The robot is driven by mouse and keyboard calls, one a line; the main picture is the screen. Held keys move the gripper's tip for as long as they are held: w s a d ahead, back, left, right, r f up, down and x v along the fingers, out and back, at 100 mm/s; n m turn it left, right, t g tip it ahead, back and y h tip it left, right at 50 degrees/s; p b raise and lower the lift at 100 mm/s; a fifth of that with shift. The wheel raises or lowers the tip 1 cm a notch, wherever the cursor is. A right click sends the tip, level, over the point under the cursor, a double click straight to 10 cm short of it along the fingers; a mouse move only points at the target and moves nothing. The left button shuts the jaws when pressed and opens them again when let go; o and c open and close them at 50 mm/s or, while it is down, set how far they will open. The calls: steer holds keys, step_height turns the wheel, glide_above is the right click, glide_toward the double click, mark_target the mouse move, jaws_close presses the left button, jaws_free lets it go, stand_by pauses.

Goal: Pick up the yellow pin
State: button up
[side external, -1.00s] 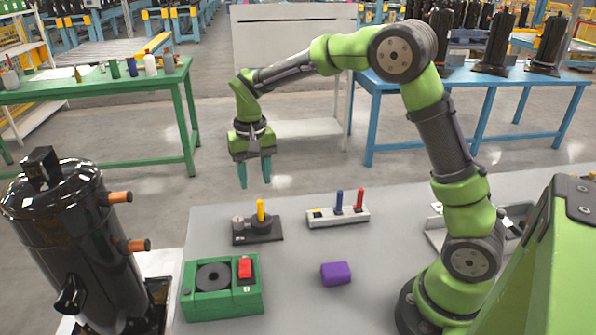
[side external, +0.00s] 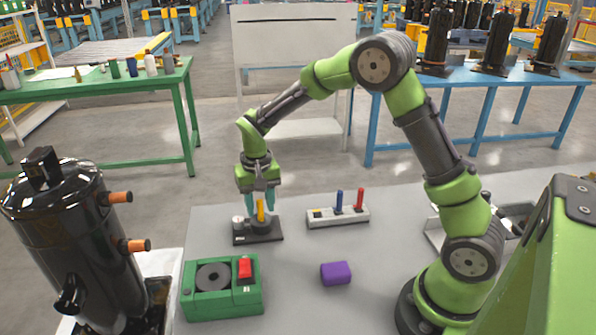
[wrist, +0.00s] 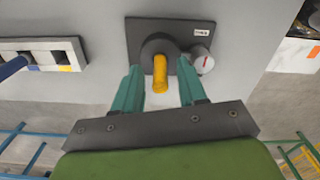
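The yellow pin (side external: 260,211) stands upright in a dark base plate (side external: 272,236) near the table's far edge. The pin also shows in the wrist view (wrist: 160,74), rising from a round dark collar. My gripper (side external: 260,205) is lowered over the base with its teal fingers around the pin. In the wrist view its two fingers (wrist: 159,90) are apart, one to each side of the pin, with visible gaps. The gripper is open and holds nothing.
A light holder (side external: 325,219) with a blue pin (side external: 339,202) and a red pin (side external: 360,199) stands just right. A green box with a red button (side external: 222,303) and a purple block (side external: 336,273) lie nearer. A black compressor (side external: 75,245) stands at left.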

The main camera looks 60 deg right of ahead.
jaws_close()
steer(key=shift+r, duration=0.15)
